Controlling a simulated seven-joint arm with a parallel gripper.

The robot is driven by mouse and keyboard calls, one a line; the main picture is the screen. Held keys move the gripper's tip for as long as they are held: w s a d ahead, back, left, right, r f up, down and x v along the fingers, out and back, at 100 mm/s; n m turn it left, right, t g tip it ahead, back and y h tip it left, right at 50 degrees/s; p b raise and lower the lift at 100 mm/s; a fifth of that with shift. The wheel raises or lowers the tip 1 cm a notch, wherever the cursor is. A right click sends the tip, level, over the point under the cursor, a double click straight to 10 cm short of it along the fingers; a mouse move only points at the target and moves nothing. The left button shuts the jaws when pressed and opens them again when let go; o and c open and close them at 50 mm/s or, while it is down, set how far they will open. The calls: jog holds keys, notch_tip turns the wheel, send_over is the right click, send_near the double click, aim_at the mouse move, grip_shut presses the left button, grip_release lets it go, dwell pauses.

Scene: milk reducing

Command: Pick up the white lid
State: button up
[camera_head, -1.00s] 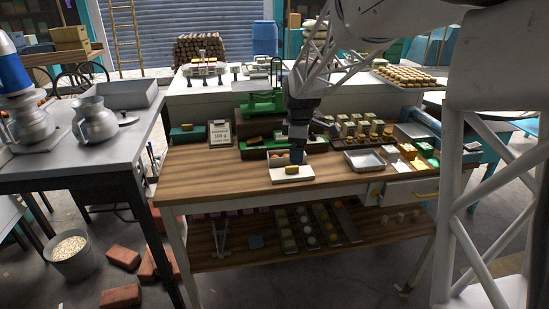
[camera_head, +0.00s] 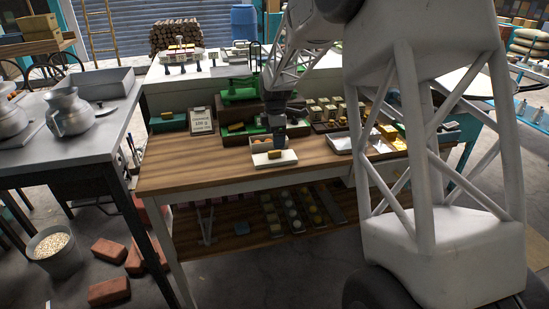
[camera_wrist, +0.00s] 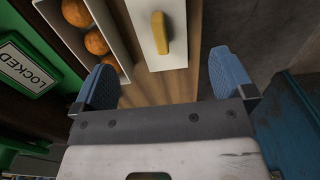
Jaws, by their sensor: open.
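The white lid (camera_head: 287,160) is a flat rectangle with a small yellow handle (camera_head: 275,154) on top. It lies near the front edge of the wooden table, in front of the box of orange balls (camera_head: 264,143). In the wrist view the lid (camera_wrist: 143,38) and its upright-looking handle (camera_wrist: 161,33) are at the top middle, beyond the fingertips. My gripper (camera_head: 276,133) is above and just behind the lid in the head view. In the wrist view my gripper (camera_wrist: 165,78) has its two blue fingers wide apart with nothing between them.
The box of orange balls (camera_wrist: 79,42) sits left of the lid in the wrist view, close to the left finger. A green "LOCKED" sign (camera_wrist: 25,65) is further left. A metal tray (camera_head: 342,143) stands right of the lid. Bare tabletop (camera_head: 205,167) lies to the left.

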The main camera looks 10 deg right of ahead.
aim_at(275, 151)
jog(key=shift+f, duration=1.3)
jog(key=shift+f, duration=0.1)
jog(key=shift+a+f, duration=0.1)
jog(key=shift+f, duration=2.4)
jog(key=shift+c, duration=0.3)
jog(key=c, duration=0.8)
jog(key=shift+c, duration=0.3)
jog(key=shift+r, duration=0.15)
